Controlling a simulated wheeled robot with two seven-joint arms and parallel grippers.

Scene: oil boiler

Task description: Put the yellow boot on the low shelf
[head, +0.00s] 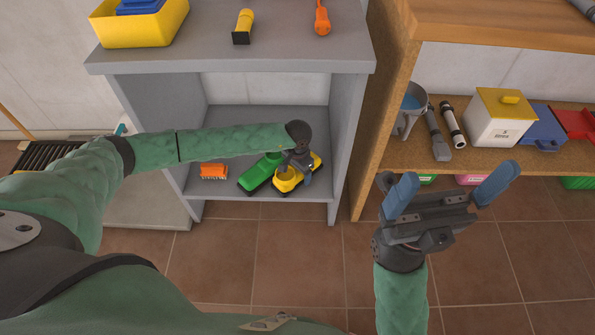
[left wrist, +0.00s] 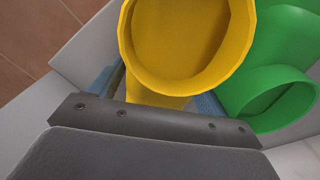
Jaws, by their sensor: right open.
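The yellow boot (head: 289,179) stands on the low shelf (head: 240,119) of the grey unit, beside a green boot (head: 259,172) on its left. My left gripper (head: 296,163) reaches in over the yellow boot. In the left wrist view, the round yellow opening (left wrist: 188,38) fills the top middle, and the left gripper's blue fingers (left wrist: 158,92) lie on either side of the boot. Whether they press on it is unclear. The green boot also shows in the left wrist view (left wrist: 262,95), next to the right finger. My right gripper (head: 448,190) is open and empty.
An orange brush (head: 213,171) lies on the low shelf, left of the boots. A yellow bin (head: 138,27), a torch (head: 243,26) and an orange-handled tool (head: 322,18) are above. The tiled floor (head: 270,250) is clear.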

